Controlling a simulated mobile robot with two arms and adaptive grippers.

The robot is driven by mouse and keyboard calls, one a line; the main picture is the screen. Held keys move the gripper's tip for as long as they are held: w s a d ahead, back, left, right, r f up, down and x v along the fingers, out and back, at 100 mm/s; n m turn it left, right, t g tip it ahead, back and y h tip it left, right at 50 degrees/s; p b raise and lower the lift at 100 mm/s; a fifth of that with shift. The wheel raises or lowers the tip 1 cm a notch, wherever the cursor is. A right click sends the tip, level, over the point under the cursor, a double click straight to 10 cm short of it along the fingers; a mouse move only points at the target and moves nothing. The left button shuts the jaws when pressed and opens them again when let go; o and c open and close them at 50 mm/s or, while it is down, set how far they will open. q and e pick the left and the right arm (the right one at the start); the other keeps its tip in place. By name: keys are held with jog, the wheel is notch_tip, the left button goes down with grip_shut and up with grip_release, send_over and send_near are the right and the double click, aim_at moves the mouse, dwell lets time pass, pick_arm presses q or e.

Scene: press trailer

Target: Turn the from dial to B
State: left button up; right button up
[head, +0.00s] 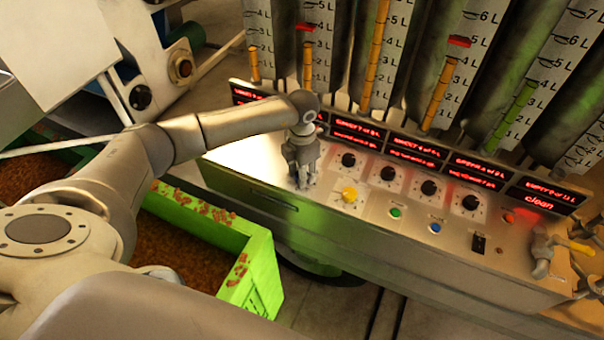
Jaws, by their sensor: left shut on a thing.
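My left gripper (303,182) points down onto the left part of the control panel (245,160). Its fingers are closed together low over the panel, around something they hide, likely a dial. Its letters and setting cannot be read. To the right of the gripper is a row of black dials: one (348,160), then another (388,174), then more (428,188) toward the right (470,202). A yellow knob (350,194) sits in front of the row, close to the gripper. My right gripper is not in view.
Red-lit displays (358,134) and tall gauge tubes (380,50) stand behind the dials. A green button (395,212), a blue button (435,228) and a black switch (478,243) lie along the front. A yellow-handled valve (578,247) is at right. A green bin (262,270) stands below left.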

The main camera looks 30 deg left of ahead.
pick_arm(q)
jog(key=shift+n+b, duration=0.3)
jog(key=shift+n, duration=0.7)
jog(key=shift+r, duration=0.1)
jog(key=o, duration=1.1)
jog(key=shift+r, duration=0.15)
notch_tip(320, 180, up, 12)
jog(key=shift+f, duration=0.2)
